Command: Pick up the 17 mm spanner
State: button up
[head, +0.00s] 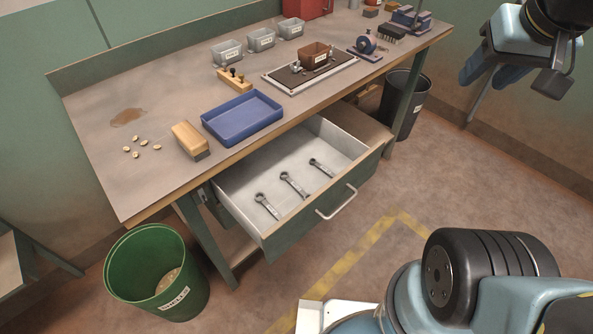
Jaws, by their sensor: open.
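Three dark grey spanners lie apart in the open drawer (331,145) under the bench. One spanner (267,206) is at the left, one (294,185) in the middle and one (321,168) at the right. They look alike, and their size marks are too small to read, so I cannot tell which is the 17 mm one. My gripper (484,84) is at the upper right, in the air, well away from the drawer. It is open and holds nothing that I can see.
A green bin (150,250) and a black bin (408,115) stand on the floor. The drawer's top is uncovered.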

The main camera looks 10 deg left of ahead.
jog(key=w+a+f+n+g+y, duration=0.2)
jog(key=w+a+f+n, duration=0.1)
jog(key=w+a+f, duration=0.3)
jog(key=n+g+h, duration=0.2)
jog(key=n+g, duration=0.2)
jog(key=n, duration=0.2)
send_over(295, 185)
jog(key=f, duration=3.3)
jog(key=shift+s+a, duration=0.1)
jog(key=shift+a, duration=0.2)
jog(key=shift+w+d+f, duration=0.1)
jog(key=shift+d+f, duration=0.1)
jog(key=shift+f, duration=1.15)
jog(key=shift+w+d+f, duration=0.1)
jog(key=shift+d+f, duration=0.05)
jog(key=shift+f, duration=1.15)
jog(key=shift+c, duration=0.4)
grip_shut()
